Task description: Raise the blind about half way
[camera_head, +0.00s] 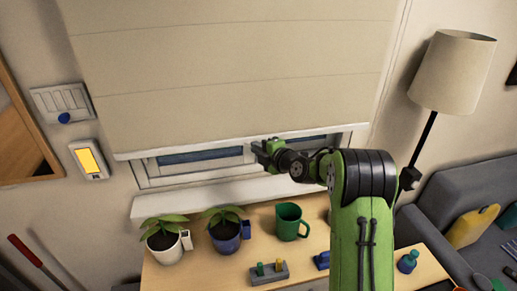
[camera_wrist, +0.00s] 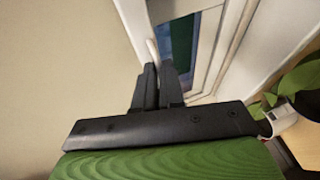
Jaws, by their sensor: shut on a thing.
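The cream blind (camera_head: 235,75) hangs over the window (camera_head: 195,158), with its white bottom bar (camera_head: 190,150) just above the sill. A narrow strip of window shows below it. My gripper (camera_head: 262,150) is at the bottom bar, right of its middle. In the wrist view the dark fingers (camera_wrist: 158,85) are close together at a small white pull (camera_wrist: 152,48) beside the bar. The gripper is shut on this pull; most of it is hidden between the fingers. The blind's cloth (camera_wrist: 75,60) fills the left of that view.
Below the white sill (camera_head: 220,195), a wooden table holds two potted plants (camera_head: 163,242) (camera_head: 225,235), a green mug (camera_head: 290,222) and a grey block with pegs (camera_head: 268,272). A yellow switch (camera_head: 90,160) is on the left wall. A floor lamp (camera_head: 452,75) and a sofa (camera_head: 465,190) stand right.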

